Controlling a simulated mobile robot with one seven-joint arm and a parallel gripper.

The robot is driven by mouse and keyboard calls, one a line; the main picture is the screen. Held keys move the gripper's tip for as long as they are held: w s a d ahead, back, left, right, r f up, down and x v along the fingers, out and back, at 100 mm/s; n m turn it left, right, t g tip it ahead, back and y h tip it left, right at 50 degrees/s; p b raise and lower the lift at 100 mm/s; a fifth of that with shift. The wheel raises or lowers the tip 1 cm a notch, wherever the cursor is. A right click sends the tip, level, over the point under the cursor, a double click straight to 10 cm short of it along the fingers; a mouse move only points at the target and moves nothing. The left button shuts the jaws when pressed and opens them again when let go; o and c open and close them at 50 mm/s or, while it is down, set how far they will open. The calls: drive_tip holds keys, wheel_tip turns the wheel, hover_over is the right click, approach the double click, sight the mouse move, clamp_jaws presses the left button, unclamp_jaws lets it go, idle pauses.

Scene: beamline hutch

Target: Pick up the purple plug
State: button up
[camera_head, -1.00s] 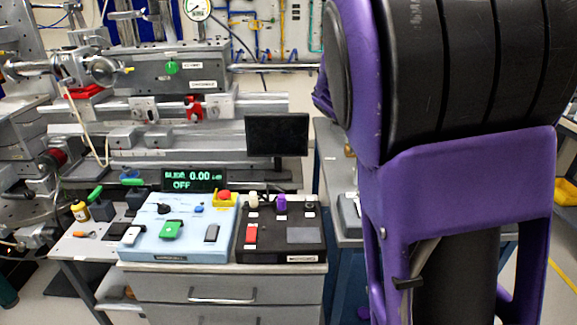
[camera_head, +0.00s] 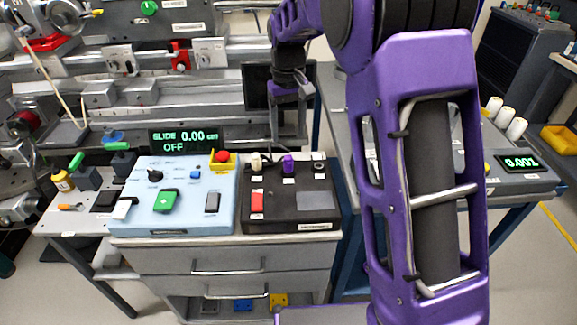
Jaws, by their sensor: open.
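The purple plug (camera_head: 288,164) stands upright on the top of a black control box (camera_head: 290,222), toward its back edge. A cream knob or plug stands to its left and a dark round socket to its right. My gripper (camera_head: 288,136) points down behind and above the plug in the picture. Its two fingers are apart, with nothing seen between them. Whether it is directly over the plug or farther back I cannot tell.
A light blue control box (camera_head: 185,222) with a red button (camera_head: 221,156) and a green switch adjoins on the left. A dark monitor (camera_head: 255,88) stands behind my gripper. Drawers lie below. A side table with a lit readout (camera_head: 521,162) is at the right.

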sight(288, 156)
wheel_tip(288, 156, down, 10)
drive_tip(key=shift+f+b, duration=0.1)
drive_tip(key=shift+b, duration=0.7)
clamp_jaws()
